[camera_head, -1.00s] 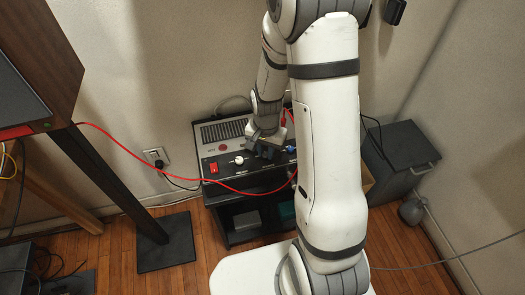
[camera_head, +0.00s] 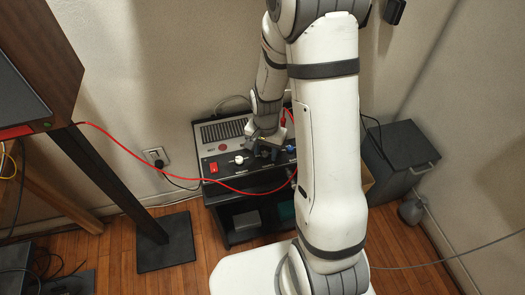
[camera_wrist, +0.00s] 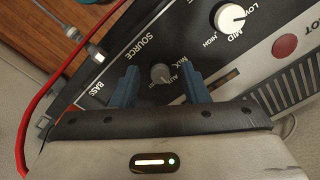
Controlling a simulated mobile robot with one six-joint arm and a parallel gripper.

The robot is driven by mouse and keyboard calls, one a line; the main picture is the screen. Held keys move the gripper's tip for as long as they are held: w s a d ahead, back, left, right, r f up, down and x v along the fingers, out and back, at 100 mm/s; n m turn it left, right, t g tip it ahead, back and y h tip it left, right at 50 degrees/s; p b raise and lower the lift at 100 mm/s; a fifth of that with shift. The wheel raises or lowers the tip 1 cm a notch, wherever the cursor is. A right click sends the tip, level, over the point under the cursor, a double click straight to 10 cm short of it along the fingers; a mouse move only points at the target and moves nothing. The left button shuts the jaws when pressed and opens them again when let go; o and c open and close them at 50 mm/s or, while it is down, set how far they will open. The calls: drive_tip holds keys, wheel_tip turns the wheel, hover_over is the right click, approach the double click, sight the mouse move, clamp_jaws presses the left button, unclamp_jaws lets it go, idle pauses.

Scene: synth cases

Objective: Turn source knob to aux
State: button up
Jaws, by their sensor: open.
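The source knob (camera_wrist: 161,73) is a small grey dial beside the printed words SOURCE and MIX in the wrist view. Another label, starting "AU", is partly readable on its lower right. My gripper (camera_wrist: 161,82) is open, with one blue finger on each side of the knob. I cannot tell whether the fingers touch it, or exactly where its pointer aims. In the head view my gripper (camera_head: 266,148) is over the front panel of the audio unit (camera_head: 222,131), where it hides the source knob.
A white MID knob (camera_wrist: 230,17) and a red round button (camera_wrist: 285,45) are on the panel. A red cable (camera_head: 140,159) crosses in front of the unit. Plugs (camera_wrist: 95,52) sit at the panel edge. A grey cabinet (camera_head: 398,160) stands right.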

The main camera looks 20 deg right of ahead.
sight(266, 154)
wheel_tip(266, 154, up, 8)
drive_tip(key=shift+f+p, duration=0.15)
drive_tip(key=shift+p, duration=0.3)
drive_tip(key=shift+r, duration=0.25)
drive_tip(key=s+r+n+t+p, duration=0.1)
drive_tip(key=s+r+n+p, duration=0.2)
drive_tip(key=s+r, duration=0.4)
drive_tip(key=s+r+n+t+p, duration=0.1)
drive_tip(key=s+r+n+p, duration=0.3)
drive_tip(key=r, duration=1.1)
drive_tip(key=s, duration=0.3)
drive_tip(key=shift+s+a+r+n+t, duration=0.15)
drive_tip(key=shift+s+a+n+t, duration=0.05)
drive_tip(key=shift+s+n+t, duration=0.1)
drive_tip(key=shift+c, duration=0.5)
